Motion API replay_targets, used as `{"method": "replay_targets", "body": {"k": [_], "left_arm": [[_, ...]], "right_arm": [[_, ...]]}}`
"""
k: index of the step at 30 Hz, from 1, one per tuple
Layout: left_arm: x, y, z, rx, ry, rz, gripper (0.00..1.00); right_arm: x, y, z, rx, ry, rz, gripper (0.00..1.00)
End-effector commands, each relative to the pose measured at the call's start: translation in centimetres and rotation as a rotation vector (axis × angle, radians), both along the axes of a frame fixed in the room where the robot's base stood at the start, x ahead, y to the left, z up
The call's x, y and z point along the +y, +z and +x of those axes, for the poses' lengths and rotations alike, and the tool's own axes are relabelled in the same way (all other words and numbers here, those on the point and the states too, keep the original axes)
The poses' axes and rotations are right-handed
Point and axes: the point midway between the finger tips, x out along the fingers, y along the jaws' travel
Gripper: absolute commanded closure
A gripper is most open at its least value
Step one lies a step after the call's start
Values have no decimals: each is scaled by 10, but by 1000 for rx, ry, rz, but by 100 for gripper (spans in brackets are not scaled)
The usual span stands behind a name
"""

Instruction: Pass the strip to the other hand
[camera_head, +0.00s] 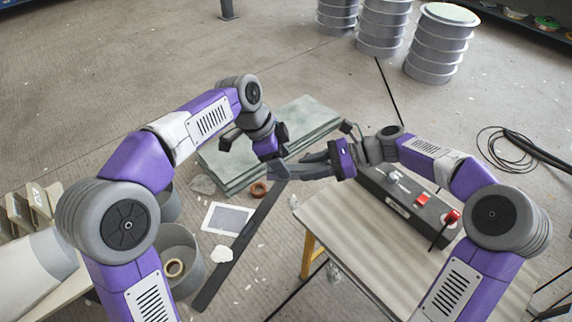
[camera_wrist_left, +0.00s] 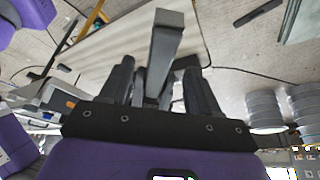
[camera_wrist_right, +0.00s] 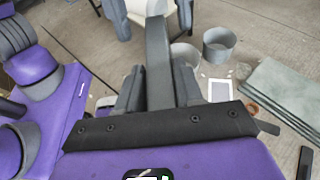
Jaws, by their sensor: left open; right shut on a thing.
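The strip (camera_head: 238,247) is long, flat and dark grey. It slants down to the left in the head view, its upper end at the grippers. My right gripper (camera_head: 296,171) is shut on the strip near that upper end; the strip (camera_wrist_right: 158,62) also shows between its fingers in the right wrist view. My left gripper (camera_head: 279,165) is open and close beside the right one. In the left wrist view the strip (camera_wrist_left: 166,40) shows between the left gripper's spread fingers (camera_wrist_left: 160,90). Whether they touch it I cannot tell.
Green-grey slabs (camera_head: 235,165) lie on the floor behind the grippers. Grey buckets (camera_head: 182,245) stand at left. Ribbed drums (camera_head: 440,45) stand at the back.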

Motion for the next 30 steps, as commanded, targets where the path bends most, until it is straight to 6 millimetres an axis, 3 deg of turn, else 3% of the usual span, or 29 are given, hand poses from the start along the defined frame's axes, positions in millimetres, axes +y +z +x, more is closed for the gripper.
{"method": "replay_targets", "body": {"k": [7, 18, 29, 30], "left_arm": [[-11, -26, 0, 1, 0, 0, 38], [-13, -31, 0, 0, 0, 0, 38], [-12, -30, 1, 0, 0, 0, 93], [-12, -30, 1, -1, 0, 0, 97]], "right_arm": [[0, 0, 0, 0, 0, 0, 97], [0, 0, 0, 0, 0, 0, 97], [0, 0, 0, 0, 0, 0, 97], [0, 0, 0, 0, 0, 0, 63]]}}
